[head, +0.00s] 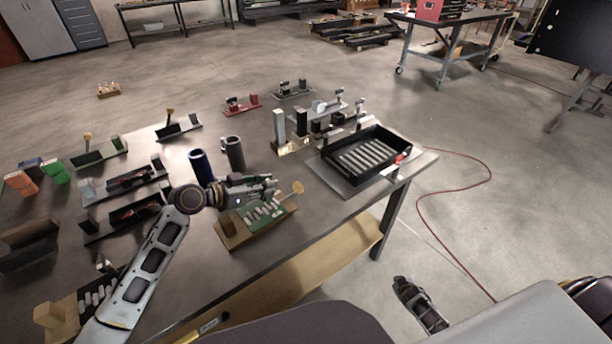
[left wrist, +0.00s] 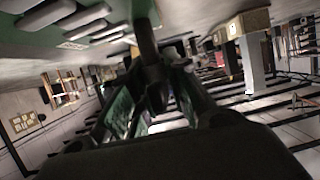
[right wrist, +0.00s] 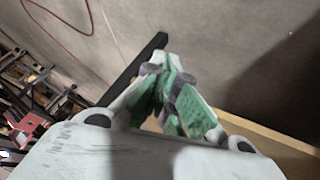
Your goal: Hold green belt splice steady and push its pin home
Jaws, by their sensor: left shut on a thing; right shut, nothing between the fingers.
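The green belt splice (head: 270,214), a green bed with pale slats and a wooden block at its left end, lies near the table's front edge. Its green slatted face also shows in the left wrist view (left wrist: 55,32). A pin with a round tan head (head: 297,188) sticks up at its right end. My left gripper (head: 270,190) is over the splice's back side, shut on a dark upright part (left wrist: 145,40) that seems to belong to it; the grip is partly hidden. My right gripper (head: 436,322) is shut and empty, off the table's front edge; its closed fingers show in the right wrist view (right wrist: 168,82).
A blue cup (head: 200,166) and a grey cup (head: 233,153) stand close behind my left gripper. A black tray (head: 365,153) with slats sits to the right. Several other fixtures crowd the left and back of the table (head: 300,235). A red cable (head: 455,225) lies on the floor.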

